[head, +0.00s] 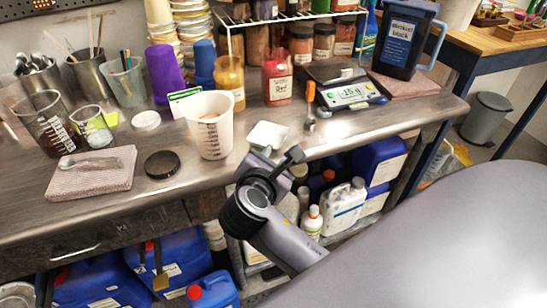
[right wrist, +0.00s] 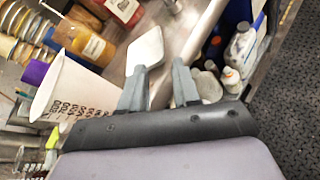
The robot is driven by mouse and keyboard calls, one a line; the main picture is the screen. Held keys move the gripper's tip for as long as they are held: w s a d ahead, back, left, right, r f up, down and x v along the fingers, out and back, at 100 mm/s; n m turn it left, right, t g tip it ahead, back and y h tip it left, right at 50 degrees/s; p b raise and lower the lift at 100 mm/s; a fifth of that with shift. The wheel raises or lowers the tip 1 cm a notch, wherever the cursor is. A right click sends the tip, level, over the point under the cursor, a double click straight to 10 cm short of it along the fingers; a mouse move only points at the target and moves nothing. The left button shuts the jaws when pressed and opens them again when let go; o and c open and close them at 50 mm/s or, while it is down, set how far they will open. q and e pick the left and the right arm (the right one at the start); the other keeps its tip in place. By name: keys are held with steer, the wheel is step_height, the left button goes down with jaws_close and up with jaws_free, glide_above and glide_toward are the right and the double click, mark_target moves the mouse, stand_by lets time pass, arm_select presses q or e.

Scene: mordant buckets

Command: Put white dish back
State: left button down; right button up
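A small square white dish (head: 268,136) sits at the front edge of the metal bench, right of the white beaker. It also shows in the right wrist view (right wrist: 146,48), just past the tip of one finger. My right gripper (head: 276,157) is at the bench edge, just in front of the dish. In the right wrist view its two fingers (right wrist: 160,76) stand apart with nothing clearly between them. One fingertip overlaps the dish's near edge; I cannot tell whether they touch. My left gripper is not in view.
A white measuring beaker (head: 210,126) stands close left of the dish. A digital scale (head: 350,95), a red jar (head: 277,80) and a yellow jar (head: 230,80) stand behind. A brown-handled tool (head: 310,108) is to the right. Bottles (head: 343,208) fill the shelf below.

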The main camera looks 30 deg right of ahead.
steer(key=s+a+f+m+y, duration=0.3)
steer(key=f+y, duration=0.1)
steer(key=f, duration=0.4)
steer(key=s+a+f+m+y, duration=0.2)
steer(key=s+f+m+y, duration=0.15)
steer(key=f, duration=0.55)
steer(key=s+a+f+m+t+y, duration=0.1)
steer(key=s+f+m+y, duration=0.3)
steer(key=s+m, duration=0.4)
steer(key=m+y, duration=0.1)
steer(key=m, duration=0.3)
steer(key=shift+s+a+f, duration=0.3)
steer(key=shift+a, duration=0.05)
